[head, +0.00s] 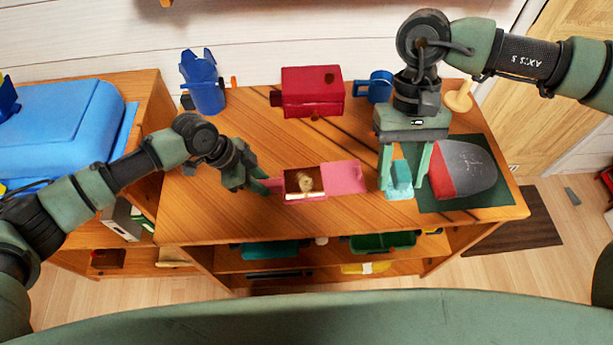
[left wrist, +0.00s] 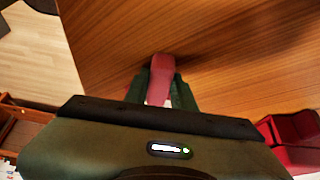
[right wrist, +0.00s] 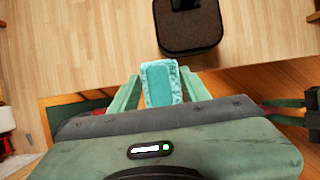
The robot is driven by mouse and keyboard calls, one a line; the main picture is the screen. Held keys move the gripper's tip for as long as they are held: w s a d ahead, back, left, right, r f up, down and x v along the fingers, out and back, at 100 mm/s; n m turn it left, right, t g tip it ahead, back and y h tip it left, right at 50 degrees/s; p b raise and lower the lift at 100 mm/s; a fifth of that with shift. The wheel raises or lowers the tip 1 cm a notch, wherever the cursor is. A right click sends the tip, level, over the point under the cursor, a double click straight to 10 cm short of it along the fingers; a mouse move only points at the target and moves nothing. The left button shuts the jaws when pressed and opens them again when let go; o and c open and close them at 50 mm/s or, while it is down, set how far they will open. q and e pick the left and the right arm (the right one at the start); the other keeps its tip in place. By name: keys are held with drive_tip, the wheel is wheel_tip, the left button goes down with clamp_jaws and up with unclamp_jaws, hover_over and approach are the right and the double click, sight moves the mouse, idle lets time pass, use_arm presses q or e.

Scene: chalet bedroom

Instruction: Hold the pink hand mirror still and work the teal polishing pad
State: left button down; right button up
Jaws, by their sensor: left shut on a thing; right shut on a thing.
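The pink hand mirror (head: 346,177) is at the front middle of the table, with a framed square face at its left and a plain pink panel at its right. My left gripper (head: 268,186) is shut on its left end; the pink piece (left wrist: 158,82) shows between the fingers in the left wrist view. My right gripper (head: 405,192) is shut on the teal polishing pad (head: 401,176), to the right of the mirror and apart from it. The pad (right wrist: 158,82) also shows between the fingers in the right wrist view. I cannot tell whether the pad touches the table.
A grey and red rounded object (head: 465,168) lies on a dark green mat (head: 490,198) at the right. A red box (head: 313,90), a blue pitcher (head: 203,85) and a blue mug (head: 378,85) stand along the back. The wooden table (head: 225,220) is clear near its front left.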

drive_tip(key=w+a+f+m+t+y, duration=0.2)
drive_tip(key=w+a+f+m, duration=0.25)
drive_tip(key=a+m, duration=0.4)
drive_tip(key=w+a+f+m+t+y, duration=0.25)
drive_tip(key=w+a+f+m, duration=0.2)
drive_tip(key=a+m, duration=0.45)
drive_tip(key=shift+m, duration=0.25)
drive_tip(key=shift+s+d+f, duration=0.15)
drive_tip(key=shift+d+f, duration=0.05)
drive_tip(key=shift+f, duration=1.15)
drive_tip(key=shift+s+d+f, duration=0.1)
drive_tip(key=shift+d+f, duration=0.1)
drive_tip(key=shift+f, duration=1.1)
drive_tip(key=shift+s+d+f, duration=0.15)
drive_tip(key=shift+d+f, duration=0.05)
drive_tip(key=shift+f, duration=1.15)
drive_tip(key=shift+w+f, duration=0.3)
drive_tip(key=shift+w, duration=0.4)
drive_tip(key=shift+c, duration=0.5)
drive_tip(key=shift+w+a, duration=0.15)
drive_tip(key=shift+w, duration=2.9)
drive_tip(key=shift+s, duration=3.85)
drive_tip(key=shift+w+r, duration=0.15)
drive_tip(key=shift+r, duration=4)
